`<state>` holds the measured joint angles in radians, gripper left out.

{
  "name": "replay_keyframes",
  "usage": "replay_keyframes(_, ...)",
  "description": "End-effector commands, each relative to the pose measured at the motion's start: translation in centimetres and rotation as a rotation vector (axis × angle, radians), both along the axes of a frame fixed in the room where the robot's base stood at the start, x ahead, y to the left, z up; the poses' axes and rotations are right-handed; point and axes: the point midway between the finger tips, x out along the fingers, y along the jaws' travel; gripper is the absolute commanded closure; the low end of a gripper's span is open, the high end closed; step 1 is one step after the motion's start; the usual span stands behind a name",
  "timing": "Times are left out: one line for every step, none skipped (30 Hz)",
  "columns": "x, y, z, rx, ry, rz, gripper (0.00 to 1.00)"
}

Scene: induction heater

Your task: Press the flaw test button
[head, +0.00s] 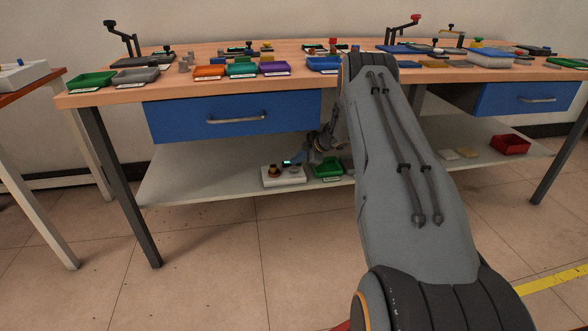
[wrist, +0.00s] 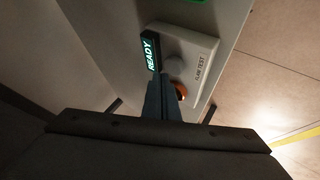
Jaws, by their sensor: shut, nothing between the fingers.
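The flaw test unit (head: 283,180) is a pale box on the lower shelf under the bench. In the wrist view its body (wrist: 200,55) shows tilted, with "FLAW TEST" lettering and a lit "READY" display (wrist: 150,54). A grey round part (wrist: 175,63) and an orange-copper round part (wrist: 181,91) sit on its top; I cannot tell for certain which is the button. My gripper (wrist: 164,84) is shut and empty, its fingertips over the unit beside the orange part and partly hiding it. Contact cannot be made out. In the head view my gripper is small and dark near the unit.
A green bin (head: 328,168) stands right beside the unit. The lower shelf (head: 200,178) is bare to the left. A blue drawer (head: 235,119) and the crowded bench top hang above. A red bin (head: 510,145) is far right on the shelf.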

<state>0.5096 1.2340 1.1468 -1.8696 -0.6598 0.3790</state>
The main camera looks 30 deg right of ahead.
Motion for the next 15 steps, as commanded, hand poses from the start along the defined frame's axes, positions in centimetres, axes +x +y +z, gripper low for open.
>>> replay_keyframes(0.00, 0.00, -0.06, 0.000, 0.000, 0.000, 1.00)
replay_keyframes(0.00, 0.00, -0.12, 0.000, 0.000, 0.000, 1.00)
replay_keyframes(0.01, 0.00, -0.22, 0.000, 0.000, 0.000, 1.00)
replay_keyframes(0.01, 0.00, -0.32, 0.000, 0.000, 0.000, 1.00)
replay_keyframes(0.01, 0.01, -0.43, 0.000, 0.000, 0.000, 1.00)
replay_keyframes(0.00, 0.01, -0.58, 0.000, 0.000, 0.000, 1.00)
replay_keyframes(0.00, 0.01, -0.68, 0.000, 0.000, 0.000, 1.00)
replay_keyframes(0.00, 0.00, -0.77, 0.000, 0.000, 0.000, 1.00)
replay_keyframes(0.01, 0.00, -0.85, 0.000, 0.000, 0.000, 1.00)
replay_keyframes(0.00, 0.01, -0.88, 0.000, 0.000, 0.000, 1.00)
replay_keyframes(0.00, 0.01, -0.88, -0.001, 0.000, 0.001, 1.00)
replay_keyframes(0.00, 0.01, -0.86, -0.001, 0.000, 0.001, 1.00)
replay_keyframes(-0.01, 0.00, -0.85, -0.001, 0.000, 0.001, 1.00)
replay_keyframes(-0.01, 0.01, -0.84, -0.001, 0.000, 0.001, 1.00)
replay_keyframes(-0.01, 0.01, -0.84, 0.000, 0.000, 0.000, 1.00)
